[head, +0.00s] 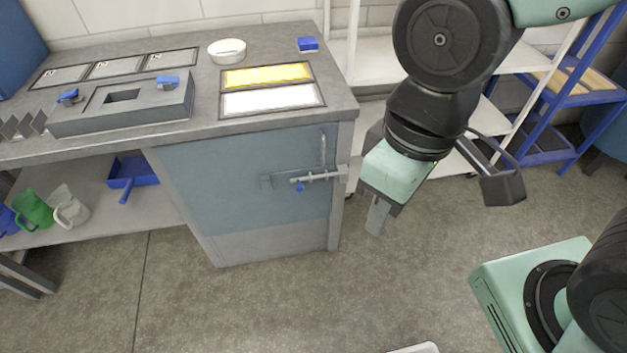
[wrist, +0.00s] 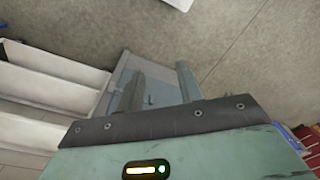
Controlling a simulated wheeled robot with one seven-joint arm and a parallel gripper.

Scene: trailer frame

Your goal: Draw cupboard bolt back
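The cupboard door (head: 245,185) is a blue-grey panel under the workbench and looks shut in the head view. A metal bolt (head: 325,177) lies across its right side, reaching the door's edge at the frame post. A small blue knob (head: 299,188) hangs below the bolt. My gripper (head: 376,222) is to the right of the bolt, apart from it, pointing down over the floor. In the wrist view my gripper (wrist: 160,80) has its two fingers apart with nothing between them. The cupboard (wrist: 121,73) shows partly behind the fingers there; I cannot make out the bolt clearly.
The grey worktop (head: 210,140) holds a white bowl (head: 227,50), a blue block (head: 307,44) and a grey fixture (head: 120,105). A blue tray (head: 130,172) and jugs (head: 35,210) sit on the lower shelf. White shelving (head: 380,65) stands behind my arm. The floor before the cupboard is clear.

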